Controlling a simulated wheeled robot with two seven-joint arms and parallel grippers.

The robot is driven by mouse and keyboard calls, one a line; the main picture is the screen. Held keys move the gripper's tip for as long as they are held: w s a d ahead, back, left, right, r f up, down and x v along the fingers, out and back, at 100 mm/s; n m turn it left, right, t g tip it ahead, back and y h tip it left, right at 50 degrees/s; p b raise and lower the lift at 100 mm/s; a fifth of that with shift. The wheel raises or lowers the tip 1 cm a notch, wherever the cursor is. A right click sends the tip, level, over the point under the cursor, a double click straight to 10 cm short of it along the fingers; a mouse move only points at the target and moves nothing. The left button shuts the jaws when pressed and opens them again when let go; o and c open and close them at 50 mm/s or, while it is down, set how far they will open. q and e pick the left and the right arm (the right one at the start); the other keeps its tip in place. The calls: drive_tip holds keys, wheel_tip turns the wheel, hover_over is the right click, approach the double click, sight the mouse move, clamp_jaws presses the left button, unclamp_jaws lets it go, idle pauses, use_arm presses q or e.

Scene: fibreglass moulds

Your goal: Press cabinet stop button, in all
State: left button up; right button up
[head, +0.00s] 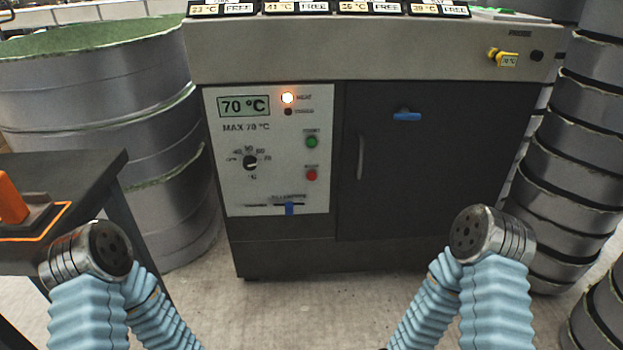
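The cabinet (282,258) stands ahead in the middle of the head view, with a light control panel (240,190) on its left front. The red stop button (311,175) is at the panel's right side, below a green button (312,142); its small label is blurred. A display (244,105) reads 70 °C, with "MAX 70 °C" printed below it. The orange-white heat lamp (288,98) is lit, and the lamp under it is dark. A black knob (250,162) sits at the left. Only bent links of my arms show, low at left and right; neither gripper's fingers show, and nothing touches the panel.
A dark door (440,170) with a blue latch (407,117) is right of the panel. A blue slider (289,208) is at the panel's bottom. Large grey round moulds (90,85) stand left, stacked ones (570,150) right. A dark table (70,170) is at left. Floor before the cabinet is clear.

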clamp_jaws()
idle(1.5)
